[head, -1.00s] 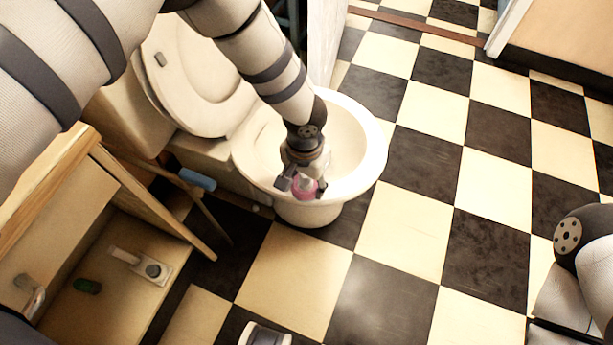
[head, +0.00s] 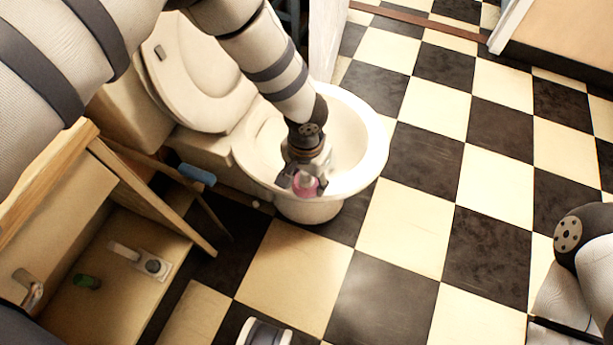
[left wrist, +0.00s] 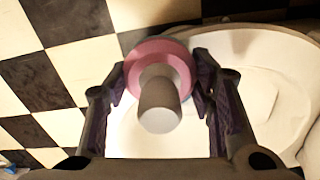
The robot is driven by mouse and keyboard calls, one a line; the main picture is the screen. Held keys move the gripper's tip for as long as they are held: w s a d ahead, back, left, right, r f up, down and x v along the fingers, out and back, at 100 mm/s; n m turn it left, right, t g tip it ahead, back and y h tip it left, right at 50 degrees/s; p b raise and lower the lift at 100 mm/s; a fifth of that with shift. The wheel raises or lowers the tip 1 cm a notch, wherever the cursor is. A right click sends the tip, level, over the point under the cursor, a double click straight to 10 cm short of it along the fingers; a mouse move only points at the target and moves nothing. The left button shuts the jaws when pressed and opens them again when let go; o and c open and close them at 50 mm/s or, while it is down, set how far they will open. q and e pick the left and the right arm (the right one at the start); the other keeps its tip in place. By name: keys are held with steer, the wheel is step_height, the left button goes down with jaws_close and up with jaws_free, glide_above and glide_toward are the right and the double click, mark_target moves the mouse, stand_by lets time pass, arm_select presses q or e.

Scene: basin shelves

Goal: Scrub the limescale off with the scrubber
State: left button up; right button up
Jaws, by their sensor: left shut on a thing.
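The scrubber (head: 306,186) is a pink disc with a grey knob handle; it also shows in the left wrist view (left wrist: 160,95). My left gripper (head: 305,180) is shut on it, with one finger on each side in the left wrist view (left wrist: 160,82). The scrubber is at the near rim of the white toilet bowl (head: 362,180). I cannot tell whether it touches the rim. The bowl shows behind it in the left wrist view (left wrist: 285,100). I cannot make out any limescale; the gripper and scrubber may cover it.
The raised toilet lid (head: 200,85) leans on the cistern (head: 125,115). A wooden shelf unit (head: 110,290) at the lower left holds a green object (head: 87,281) and a tap-like fitting (head: 140,260). A blue roll (head: 197,174) is beside the toilet. Checkered floor (head: 400,225) is open to the right.

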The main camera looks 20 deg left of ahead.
mark_target(261, 173)
arm_select(q)
steer(key=shift+f+b, duration=0.35)
steer(key=shift+f, duration=0.35)
steer(key=shift+a+r, duration=0.15)
steer(key=shift+a, duration=0.35)
steer(key=a+p, duration=0.1)
steer(key=a, duration=0.1)
steer(key=shift+w+a, duration=0.1)
steer(key=shift+a, duration=2.3)
steer(key=shift+w+a, duration=0.1)
steer(key=shift+a, duration=1.9)
steer(key=shift+d+f, duration=0.1)
steer(key=shift+f, duration=0.1)
